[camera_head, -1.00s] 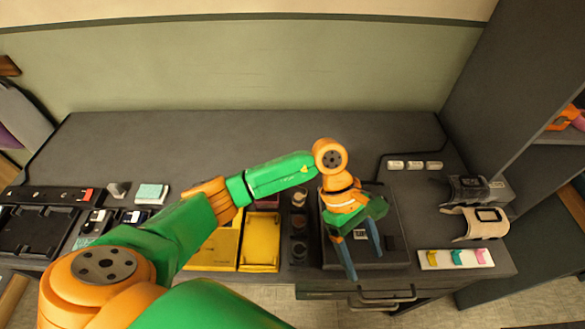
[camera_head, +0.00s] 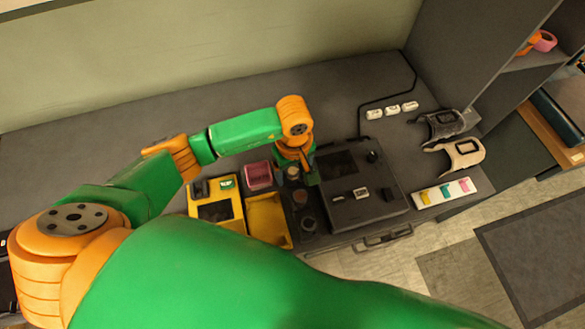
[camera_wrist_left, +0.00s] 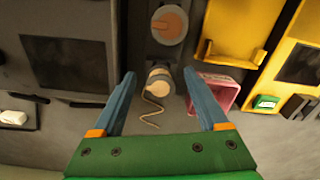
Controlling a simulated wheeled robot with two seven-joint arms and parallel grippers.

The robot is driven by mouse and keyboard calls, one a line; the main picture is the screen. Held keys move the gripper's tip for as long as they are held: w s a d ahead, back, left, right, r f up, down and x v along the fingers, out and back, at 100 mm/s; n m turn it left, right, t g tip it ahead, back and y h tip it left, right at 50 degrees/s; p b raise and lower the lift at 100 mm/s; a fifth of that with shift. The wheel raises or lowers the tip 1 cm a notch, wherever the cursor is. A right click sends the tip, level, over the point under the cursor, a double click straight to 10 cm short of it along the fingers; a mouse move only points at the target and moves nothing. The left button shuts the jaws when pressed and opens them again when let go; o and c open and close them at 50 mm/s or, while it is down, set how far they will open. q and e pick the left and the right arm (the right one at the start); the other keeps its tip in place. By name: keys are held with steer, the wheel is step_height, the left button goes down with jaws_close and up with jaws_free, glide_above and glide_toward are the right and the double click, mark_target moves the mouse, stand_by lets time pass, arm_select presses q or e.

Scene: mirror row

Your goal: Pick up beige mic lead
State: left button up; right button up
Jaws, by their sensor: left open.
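The beige mic lead (camera_wrist_left: 152,110) lies in the left wrist view as a thin wavy cable with a pale round end at a small cup-like holder (camera_wrist_left: 160,82). In the head view that far holder of a short row shows small (camera_head: 292,172), and the lead itself is too small to make out. My left gripper (camera_head: 308,178) points down beside it, at the left edge of a dark box. In the left wrist view its blue fingers (camera_wrist_left: 160,76) are spread, with the lead between them in the picture and nothing gripped. My right gripper is not in view.
The dark box (camera_head: 385,202) stands right of the holders. A pink tray (camera_head: 258,176) and yellow trays (camera_head: 267,220) stand left. A second holder with a copper-coloured content (camera_wrist_left: 169,25) is close by. The desk behind is clear.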

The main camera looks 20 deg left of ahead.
arm_select(q)
steer(key=shift+w+a+f, duration=0.1)
steer(key=shift+a, duration=0.05)
steer(key=shift+c, duration=0.4)
steer(key=c, duration=1.1)
jaws_close()
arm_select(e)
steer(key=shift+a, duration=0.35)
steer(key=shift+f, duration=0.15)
